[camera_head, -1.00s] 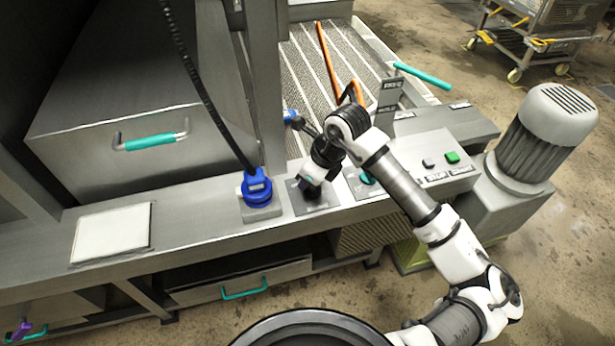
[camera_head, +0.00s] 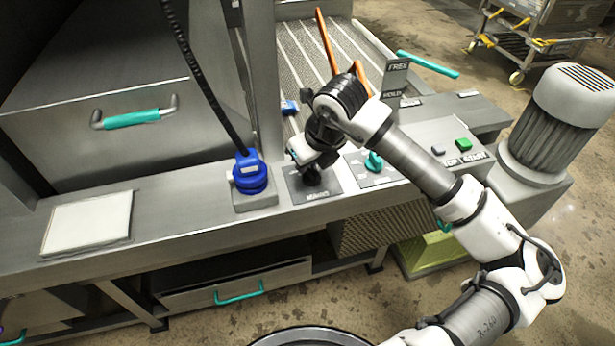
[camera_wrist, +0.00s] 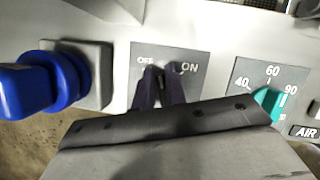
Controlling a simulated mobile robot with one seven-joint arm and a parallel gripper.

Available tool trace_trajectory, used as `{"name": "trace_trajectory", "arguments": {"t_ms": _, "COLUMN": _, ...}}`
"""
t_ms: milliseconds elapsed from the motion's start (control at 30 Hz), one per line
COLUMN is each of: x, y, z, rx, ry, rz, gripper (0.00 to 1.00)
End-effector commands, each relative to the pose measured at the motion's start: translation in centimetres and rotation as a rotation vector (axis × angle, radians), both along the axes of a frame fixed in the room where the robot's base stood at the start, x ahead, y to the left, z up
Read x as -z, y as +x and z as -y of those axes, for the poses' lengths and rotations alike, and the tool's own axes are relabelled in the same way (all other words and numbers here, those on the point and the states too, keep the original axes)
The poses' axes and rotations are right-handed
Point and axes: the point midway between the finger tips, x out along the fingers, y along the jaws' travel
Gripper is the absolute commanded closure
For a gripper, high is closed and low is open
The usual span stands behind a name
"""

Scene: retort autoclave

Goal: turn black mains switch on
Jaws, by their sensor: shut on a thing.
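The mains plate (camera_head: 328,190) lies on the grey ledge, between the blue plug and the teal dial. In the wrist view the plate (camera_wrist: 197,88) carries the labels OFF at left and ON at right. My gripper (camera_head: 312,172) reaches down onto the plate from above. In the wrist view my gripper (camera_wrist: 160,80) has its dark fingers close together below the labels, shut on the black mains switch (camera_head: 313,177). The fingers hide most of the switch in the wrist view, so I cannot tell which label it points to.
The blue plug (camera_head: 251,175) with its black cable stands close left of the plate. The teal dial (camera_head: 374,161) is close at right. Green and grey buttons (camera_head: 463,144) are farther right. A white pad (camera_head: 87,223) lies on the left ledge.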

Motion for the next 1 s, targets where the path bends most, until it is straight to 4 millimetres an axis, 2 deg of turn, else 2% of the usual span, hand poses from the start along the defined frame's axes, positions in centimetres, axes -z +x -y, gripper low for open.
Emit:
{"name": "trace_trajectory", "arguments": {"t_ms": 33, "x": 0.9, "y": 0.0, "z": 0.0, "rx": 0.041, "ry": -0.006, "rz": 0.006, "gripper": 1.0}}
{"name": "trace_trajectory", "arguments": {"t_ms": 1000, "x": 0.4, "y": 0.2, "z": 1.0, "rx": 0.931, "ry": -0.001, "rz": 0.003, "gripper": 1.0}}
